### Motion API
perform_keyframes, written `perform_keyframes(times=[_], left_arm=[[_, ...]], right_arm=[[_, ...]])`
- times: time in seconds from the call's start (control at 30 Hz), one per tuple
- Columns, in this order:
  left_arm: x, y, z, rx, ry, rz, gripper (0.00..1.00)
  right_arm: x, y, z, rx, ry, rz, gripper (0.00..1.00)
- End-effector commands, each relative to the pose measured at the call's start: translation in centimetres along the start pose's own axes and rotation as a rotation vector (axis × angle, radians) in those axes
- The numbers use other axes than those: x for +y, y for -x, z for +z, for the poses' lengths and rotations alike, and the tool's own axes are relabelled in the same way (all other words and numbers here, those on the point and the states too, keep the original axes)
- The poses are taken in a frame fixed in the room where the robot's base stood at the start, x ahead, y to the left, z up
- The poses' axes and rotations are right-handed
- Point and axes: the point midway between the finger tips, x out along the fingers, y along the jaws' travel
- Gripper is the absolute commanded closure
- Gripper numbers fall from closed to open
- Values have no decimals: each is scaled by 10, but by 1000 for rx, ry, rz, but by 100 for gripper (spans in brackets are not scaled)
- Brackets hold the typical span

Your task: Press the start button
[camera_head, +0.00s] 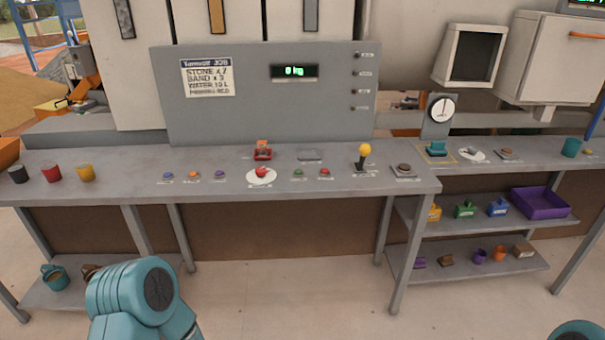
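A row of small buttons sits on the long grey console: a blue button (168,176), an orange button (193,175), a purple button (219,174), a green button (298,173) and a red button (325,172). A larger red mushroom button (261,172) stands on a round white plate between the purple and green ones. The labels are too small to read, so I cannot tell by text which is start. My teal arm parts show at the bottom left and bottom right corner, well short of the console. Neither gripper's fingers show.
A yellow-knobbed lever (364,156) stands right of the buttons. A red covered switch (262,151) sits behind the mushroom button. The display (294,71) reads 0 kg. Cups (52,173) stand at the left end. The floor before the console is clear.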

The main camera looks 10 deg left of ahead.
Motion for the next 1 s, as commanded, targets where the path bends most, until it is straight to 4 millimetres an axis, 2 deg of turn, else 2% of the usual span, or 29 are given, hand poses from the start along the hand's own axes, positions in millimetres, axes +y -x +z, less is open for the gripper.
perform_keyframes(times=[0.47, 0.5, 0.6, 1.0], left_arm=[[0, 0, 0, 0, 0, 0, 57], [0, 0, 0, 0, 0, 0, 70], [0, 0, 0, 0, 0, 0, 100], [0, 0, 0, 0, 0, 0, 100]], right_arm=[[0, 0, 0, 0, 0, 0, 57], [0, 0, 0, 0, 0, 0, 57], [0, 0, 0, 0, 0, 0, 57], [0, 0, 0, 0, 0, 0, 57]])
